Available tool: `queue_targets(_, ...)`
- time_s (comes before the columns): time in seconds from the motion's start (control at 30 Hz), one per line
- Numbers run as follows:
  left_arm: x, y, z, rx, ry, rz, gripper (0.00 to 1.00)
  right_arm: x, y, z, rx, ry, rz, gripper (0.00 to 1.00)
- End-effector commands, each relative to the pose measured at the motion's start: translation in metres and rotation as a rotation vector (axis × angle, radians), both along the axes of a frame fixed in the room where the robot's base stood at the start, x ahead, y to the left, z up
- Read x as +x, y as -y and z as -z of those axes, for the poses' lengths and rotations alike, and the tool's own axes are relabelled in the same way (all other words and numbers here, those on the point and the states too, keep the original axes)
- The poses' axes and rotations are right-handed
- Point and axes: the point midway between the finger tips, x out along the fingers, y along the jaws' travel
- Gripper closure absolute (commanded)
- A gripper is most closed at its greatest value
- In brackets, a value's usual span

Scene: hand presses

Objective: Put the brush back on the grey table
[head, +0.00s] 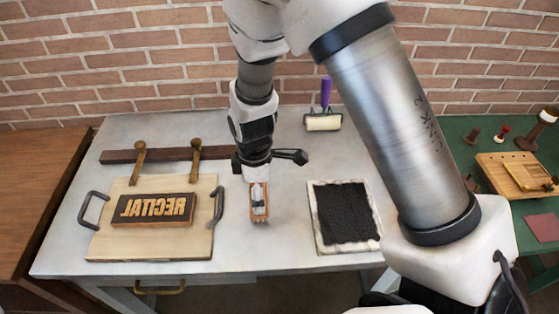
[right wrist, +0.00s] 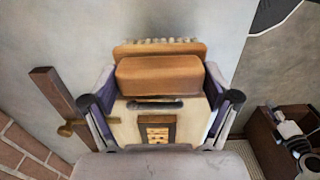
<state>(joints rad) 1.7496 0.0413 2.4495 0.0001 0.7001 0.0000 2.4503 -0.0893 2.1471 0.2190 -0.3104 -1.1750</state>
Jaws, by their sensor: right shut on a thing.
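The brush (head: 260,212) is a small wooden block with pale bristles, upright over the middle of the grey table (head: 285,250). My right gripper (head: 258,188) is shut on the brush and points down. In the right wrist view my right gripper (right wrist: 160,92) has a finger on each side of the brush (right wrist: 158,76), and the bristles show at its far edge. I cannot tell whether the brush touches the tabletop.
A black inked slab (head: 345,215) lies right. Behind are a dark bar (head: 120,156) and a purple-handled roller (head: 323,122). A green table (head: 490,140) stands at the right.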

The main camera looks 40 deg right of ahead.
Motion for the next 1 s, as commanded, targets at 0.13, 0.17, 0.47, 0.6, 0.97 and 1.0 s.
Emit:
queue_targets(0.13, 0.000, 0.000, -0.016, 0.000, 0.000, 0.001, 0.41, 0.024, 0.027, -0.001, 0.007, 0.002, 0.006, 0.46)
queue_targets(0.17, 0.000, 0.000, -0.017, 0.000, 0.000, 0.001, 0.41, 0.029, 0.034, 0.000, 0.006, 0.002, 0.008, 0.46)
queue_targets(0.47, 0.000, 0.000, -0.041, 0.000, 0.000, 0.001, 0.41, 0.087, 0.101, 0.007, 0.001, 0.003, 0.007, 0.46)
queue_targets(0.6, 0.000, 0.000, -0.046, 0.000, 0.000, 0.001, 0.41, 0.095, 0.112, 0.015, -0.001, 0.000, 0.004, 0.46)
queue_targets(0.97, 0.000, 0.000, -0.055, 0.000, 0.000, 0.001, 0.41, 0.096, 0.111, 0.047, 0.000, 0.002, 0.002, 0.46)
queue_targets(1.0, 0.000, 0.000, -0.055, 0.000, 0.000, 0.001, 0.41, 0.096, 0.111, 0.047, 0.000, 0.002, 0.002, 0.46)
